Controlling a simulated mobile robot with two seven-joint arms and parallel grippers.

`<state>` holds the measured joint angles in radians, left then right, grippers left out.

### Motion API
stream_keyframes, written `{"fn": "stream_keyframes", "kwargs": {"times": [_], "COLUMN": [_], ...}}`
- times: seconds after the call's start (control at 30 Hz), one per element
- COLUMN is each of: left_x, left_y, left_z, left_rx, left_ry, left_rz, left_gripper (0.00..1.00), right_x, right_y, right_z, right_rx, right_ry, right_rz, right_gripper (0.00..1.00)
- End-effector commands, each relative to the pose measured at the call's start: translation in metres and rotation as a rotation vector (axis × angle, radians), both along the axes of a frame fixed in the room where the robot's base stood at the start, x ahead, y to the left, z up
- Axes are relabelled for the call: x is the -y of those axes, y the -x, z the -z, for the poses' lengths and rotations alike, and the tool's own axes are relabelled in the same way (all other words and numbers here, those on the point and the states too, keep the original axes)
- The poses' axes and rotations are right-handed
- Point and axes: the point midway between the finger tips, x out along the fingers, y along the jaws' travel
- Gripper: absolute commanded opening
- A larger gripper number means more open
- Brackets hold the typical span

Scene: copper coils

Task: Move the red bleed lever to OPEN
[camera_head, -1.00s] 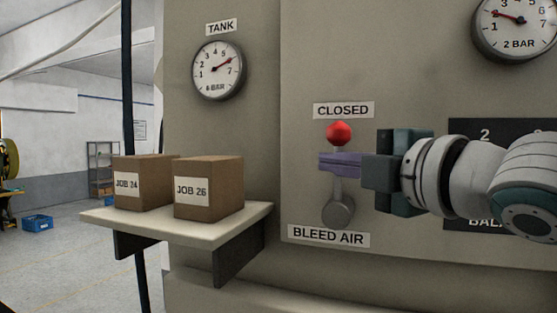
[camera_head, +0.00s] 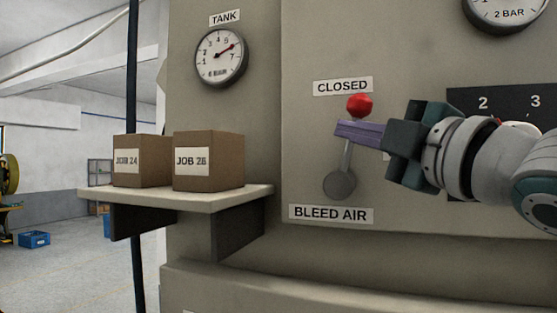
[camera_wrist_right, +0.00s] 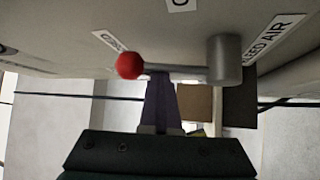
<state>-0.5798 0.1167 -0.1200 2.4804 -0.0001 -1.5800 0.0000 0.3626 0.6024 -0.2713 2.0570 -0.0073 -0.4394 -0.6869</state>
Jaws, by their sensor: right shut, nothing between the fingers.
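The red bleed lever has a red knob (camera_head: 359,105) on a grey rod that rises from a round grey pivot (camera_head: 340,185). It leans a little right of upright, its knob just below the CLOSED sign (camera_head: 342,86). My right gripper (camera_head: 342,130) comes from the right, its purple fingers shut and empty, crossing the rod just under the knob. In the right wrist view the red knob (camera_wrist_right: 130,66) is beside the shut fingertips (camera_wrist_right: 160,76), which are close against the rod; contact is unclear. No OPEN sign is readable. My left gripper is out of view.
The BLEED AIR sign (camera_head: 331,214) is under the pivot. A shelf (camera_head: 180,198) to the left holds a JOB 24 box (camera_head: 142,160) and a JOB 26 box (camera_head: 208,160). A TANK gauge (camera_head: 221,57) is above. The panel left of the lever is clear.

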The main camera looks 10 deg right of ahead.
Motion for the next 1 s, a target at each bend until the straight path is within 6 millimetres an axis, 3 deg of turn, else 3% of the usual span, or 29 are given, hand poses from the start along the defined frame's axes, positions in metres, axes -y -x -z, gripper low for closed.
{"fn": "stream_keyframes", "kwargs": {"times": [0.03,0.5,0.83,1.0], "left_x": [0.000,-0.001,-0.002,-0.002], "left_y": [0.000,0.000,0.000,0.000], "left_z": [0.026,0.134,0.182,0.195], "left_rx": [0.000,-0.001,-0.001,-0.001], "left_ry": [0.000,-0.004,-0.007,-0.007], "left_rz": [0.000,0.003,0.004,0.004], "left_gripper": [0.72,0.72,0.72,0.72], "right_x": [0.005,0.027,0.036,0.040], "right_y": [0.001,0.016,0.022,0.025], "right_z": [0.016,0.033,0.044,0.050], "right_rx": [0.025,0.275,0.428,0.428], "right_ry": [-0.040,-0.416,-0.652,-0.637], "right_rz": [0.007,0.004,0.004,0.004], "right_gripper": [0.00,0.00,0.00,0.00]}}
